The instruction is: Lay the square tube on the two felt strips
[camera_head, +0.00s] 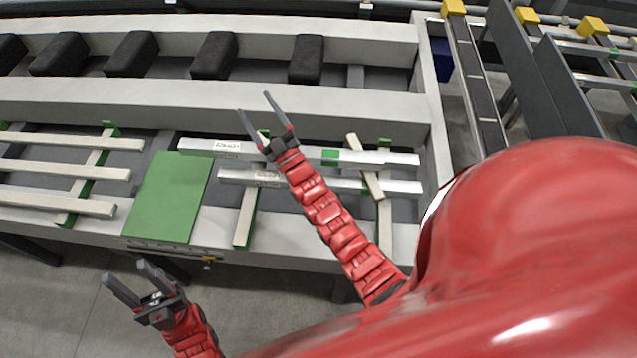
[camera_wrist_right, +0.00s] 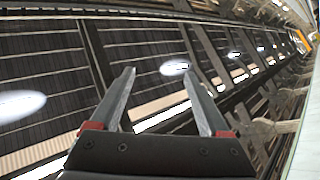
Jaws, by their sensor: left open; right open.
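Two long silver square tubes lie side by side across the table, an upper tube (camera_head: 398,158) with a white label and green band, and a lower tube (camera_head: 330,183) with a white label. Pale crosswise bars with green edges, a left bar (camera_head: 245,220) and a right bar (camera_head: 385,228), show near them; I cannot tell whether these are the felt strips. My right gripper (camera_head: 254,104) is open and empty above the upper tube; its arm hides part of both tubes. Its open jaws show in the right wrist view (camera_wrist_right: 163,88). My left gripper (camera_head: 123,272) is open and empty before the table's front edge.
A short pale stick (camera_head: 352,143) lies slantwise across the upper tube. A green mat (camera_head: 165,200) lies left of the tubes. Several pale bars (camera_head: 60,168) rest on green-edged supports further left. Black blocks (camera_head: 215,55) stand in the back trough. A conveyor (camera_head: 470,75) stands at right.

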